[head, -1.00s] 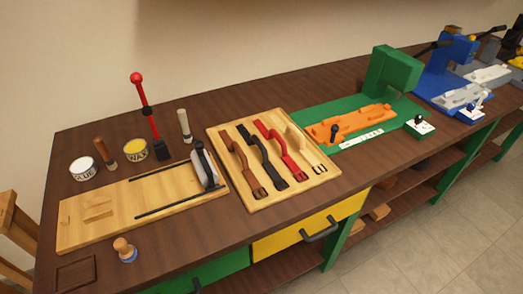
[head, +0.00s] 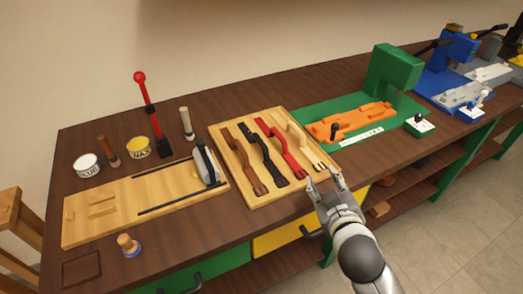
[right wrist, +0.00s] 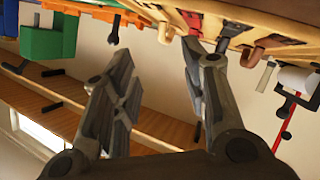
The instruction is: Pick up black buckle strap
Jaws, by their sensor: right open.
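The black buckle strap (head: 265,155) lies in the wooden tray (head: 226,166) between a brown strap (head: 246,158) and a red strap (head: 286,148). A pale strap (head: 305,141) lies at the tray's right side. My right gripper (head: 323,183) is open and empty at the tray's front right corner, to the right of the black strap and apart from it. In the right wrist view, its two open fingers (right wrist: 155,80) point toward the bench's front edge, and the view appears upside down. My left gripper is not in view.
A wooden board with a clamp (head: 206,165) lies left of the tray. Behind it stand a glue tin (head: 87,165), a wax tin (head: 138,148) and a red-handled lever (head: 148,110). A green press (head: 397,78) with an orange fixture (head: 350,120) stands to the right. Drawers are below the front edge.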

